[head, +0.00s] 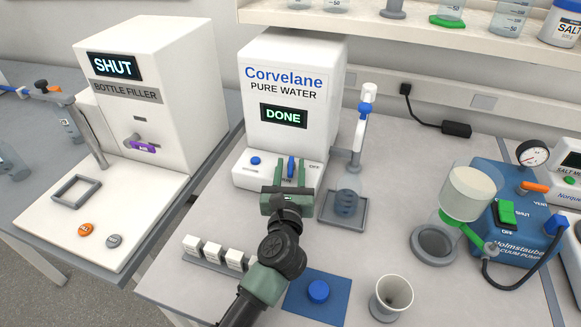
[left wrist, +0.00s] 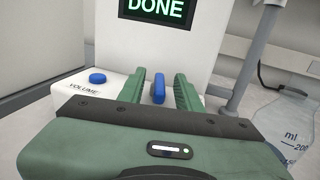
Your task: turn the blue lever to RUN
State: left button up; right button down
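The blue lever (head: 291,166) stands up from the base of the white Corvelane pure water unit (head: 290,100), whose display reads DONE. It also shows in the left wrist view (left wrist: 158,89). My left gripper (head: 291,174) is open, with one green finger on each side of the lever. In the left wrist view my left gripper (left wrist: 160,92) shows a small gap between the lever and each finger. Any RUN marking by the lever is hidden or cannot be read. My right gripper is not in view.
A blue VOLUME button (left wrist: 97,78) sits left of the lever. A flask (head: 348,198) stands under the dispensing arm at the right. White blocks (head: 213,253), a blue mat (head: 330,292) and a beige cup (head: 391,297) lie nearer. The vacuum pump (head: 530,205) is far right.

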pick_arm(q)
grip_shut()
jog(key=shift+r+p, duration=0.15)
jog(key=shift+p, duration=0.35)
jog(key=m+h+p, duration=0.1)
jog(key=p, duration=0.1)
jog(key=m+h+p, duration=0.1)
jog(key=h, duration=0.1)
jog(key=shift+w+a+r+g+p, duration=0.1)
jog(key=shift+a+r+g+p, duration=0.05)
jog(key=shift+a+g+p, duration=0.2)
jog(key=shift+a+m+h+p, duration=0.1)
jog(key=shift+m+h+p, duration=0.2)
jog(key=shift+h+p, duration=0.1)
jog(key=shift+f+h, duration=0.25)
jog(key=shift+h, duration=0.15)
grip_release()
